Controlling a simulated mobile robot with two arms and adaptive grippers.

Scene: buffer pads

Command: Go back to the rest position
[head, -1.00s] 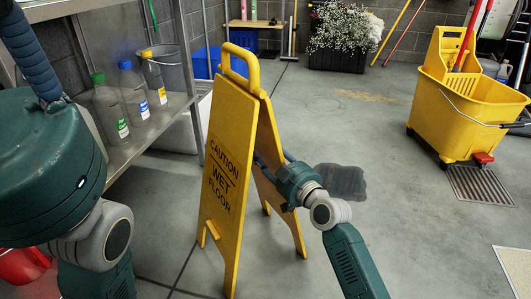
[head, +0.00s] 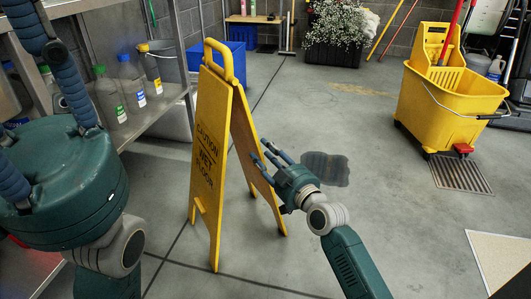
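My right gripper (head: 270,155) reaches in from the bottom of the head view, beside the right-hand panel of the yellow wet floor sign (head: 211,150). Its fingers show apart with a gap between them and nothing in the gap. The sign stands upright and spread on the concrete floor. I cannot tell whether a fingertip touches it. My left arm fills the left edge of the view, folded up close; its gripper cannot be made out.
A metal shelf (head: 150,118) with several bottles and a bucket stands at left. A dark wet patch (head: 326,168) lies right of the sign. A yellow mop bucket (head: 437,105), a floor drain (head: 460,174) and a pale mat (head: 497,258) are at right. Floor between them is clear.

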